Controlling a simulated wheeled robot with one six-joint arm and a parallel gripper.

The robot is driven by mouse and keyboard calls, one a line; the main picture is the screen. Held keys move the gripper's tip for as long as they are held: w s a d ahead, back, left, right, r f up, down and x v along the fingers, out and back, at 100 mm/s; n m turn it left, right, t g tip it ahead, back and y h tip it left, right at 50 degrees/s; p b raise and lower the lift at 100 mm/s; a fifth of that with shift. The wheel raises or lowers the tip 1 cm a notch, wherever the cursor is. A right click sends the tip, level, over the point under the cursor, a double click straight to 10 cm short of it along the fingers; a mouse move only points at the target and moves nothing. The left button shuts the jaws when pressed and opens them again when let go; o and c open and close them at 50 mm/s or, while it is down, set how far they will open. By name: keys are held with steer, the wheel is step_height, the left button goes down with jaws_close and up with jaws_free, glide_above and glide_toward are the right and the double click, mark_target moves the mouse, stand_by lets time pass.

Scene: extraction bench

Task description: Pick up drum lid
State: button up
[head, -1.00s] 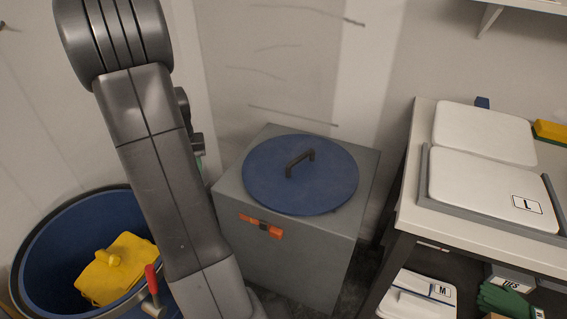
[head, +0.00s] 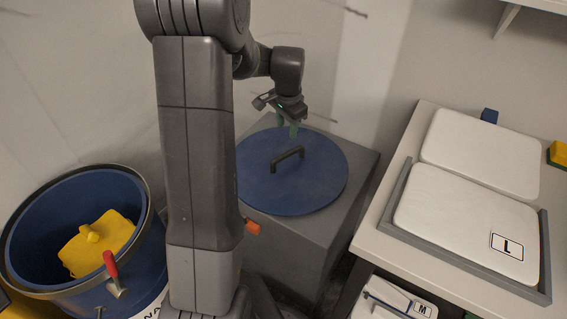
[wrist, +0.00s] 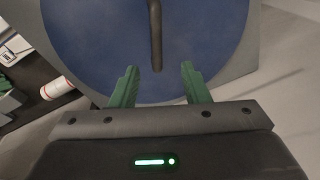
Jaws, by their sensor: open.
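The drum lid (head: 310,183) is a round blue disc with a dark bar handle (head: 287,158) on top. It lies flat on a grey cabinet (head: 352,190). My gripper (head: 287,130) is above the far edge of the lid in the head view. In the wrist view my gripper (wrist: 158,70) is open and empty, its two green fingers apart. The handle (wrist: 155,35) runs away from between the fingertips over the blue lid (wrist: 95,40). My arm hides the lid's left edge in the head view.
An open blue drum (head: 140,215) with a yellow item (head: 85,252) inside and a red-handled clamp (head: 111,265) stands at left. A table (head: 392,235) at right bears white pads (head: 465,215) in a grey tray (head: 470,265). A wall is close behind the cabinet.

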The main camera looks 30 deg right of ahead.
mark_target(288, 152)
steer(key=f, duration=0.2)
steer(key=f+b, duration=0.1)
steer(key=f, duration=0.2)
steer(key=w+f, duration=0.1)
steer(key=f, duration=0.2)
steer(key=shift+w+d+f, duration=0.1)
steer(key=shift+d+f, duration=0.1)
steer(key=shift+d, duration=0.15)
steer(key=f, duration=0.3)
steer(key=f+b, duration=0.1)
steer(key=f, duration=0.1)
steer(key=shift+w+d+f, duration=0.1)
steer(key=shift+w+d, duration=0.05)
steer(key=shift+d, duration=0.2)
jaws_close()
stand_by(0.5)
